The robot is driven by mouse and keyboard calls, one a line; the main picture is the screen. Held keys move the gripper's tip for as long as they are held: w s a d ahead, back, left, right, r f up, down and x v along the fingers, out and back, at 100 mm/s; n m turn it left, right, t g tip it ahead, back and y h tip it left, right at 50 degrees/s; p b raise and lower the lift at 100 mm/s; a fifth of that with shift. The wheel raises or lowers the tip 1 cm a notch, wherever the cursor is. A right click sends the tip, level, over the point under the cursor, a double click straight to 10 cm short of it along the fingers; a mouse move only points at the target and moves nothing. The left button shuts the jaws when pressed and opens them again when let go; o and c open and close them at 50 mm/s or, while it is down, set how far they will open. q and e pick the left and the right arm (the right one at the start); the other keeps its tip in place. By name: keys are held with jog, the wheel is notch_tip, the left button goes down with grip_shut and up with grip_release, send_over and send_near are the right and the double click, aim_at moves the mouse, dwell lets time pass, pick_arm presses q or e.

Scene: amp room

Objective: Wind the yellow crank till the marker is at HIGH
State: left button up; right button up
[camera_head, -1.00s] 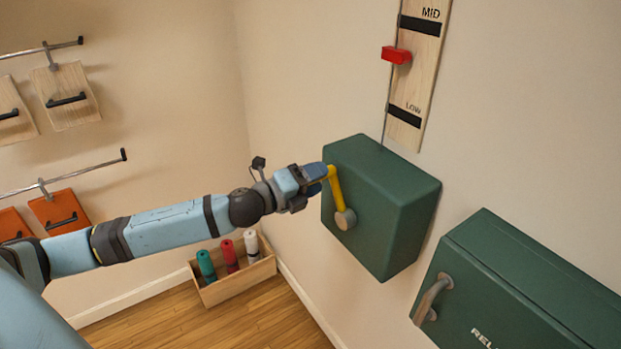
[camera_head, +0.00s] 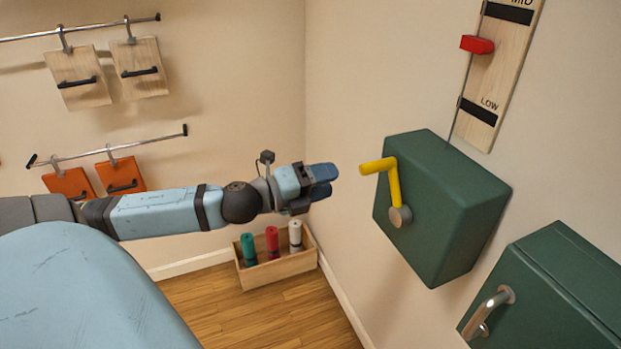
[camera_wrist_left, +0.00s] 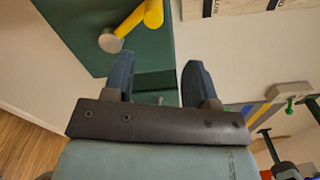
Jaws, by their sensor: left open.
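The yellow crank (camera_head: 393,184) is on the front face of a green box (camera_head: 450,210) on the wall. Its arm points up from a round grey hub and its handle sticks out to the left. The red marker (camera_head: 477,44) is on the wooden scale board (camera_head: 497,70), between LOW and MID, a little below the MID bar. HIGH is out of view. My left gripper (camera_head: 328,181) is open and empty, left of the crank handle and apart from it. In the left wrist view the crank (camera_wrist_left: 130,22) is beyond the open fingers (camera_wrist_left: 155,85). My right gripper is not seen.
A second green box (camera_head: 545,290) with a grey handle is at the lower right. A wooden crate (camera_head: 275,270) with green, red and white cylinders stands on the floor below my left arm. Wooden and orange boards hang from rails at the left.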

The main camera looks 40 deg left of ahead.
aim_at(360, 170)
pick_arm(q)
jog(key=shift+v, duration=1.4)
jog(key=w+d+n+p, duration=0.1)
jog(key=w+n, duration=0.3)
jog(key=n, duration=0.2)
jog(key=w+d+n+p, duration=0.1)
jog(key=w+n, duration=0.3)
jog(key=n, duration=0.2)
jog(key=w+d+n+p, duration=0.1)
jog(key=w+n, duration=0.3)
jog(key=n, duration=0.3)
jog(key=shift+w+d+f+p, duration=0.1)
jog(key=shift+d+f+p, duration=0.2)
jog(key=shift+f+p, duration=0.05)
jog(key=shift+w+d+f, duration=0.1)
jog(key=shift+w+d, duration=0.15)
jog(key=shift+w, duration=0.25)
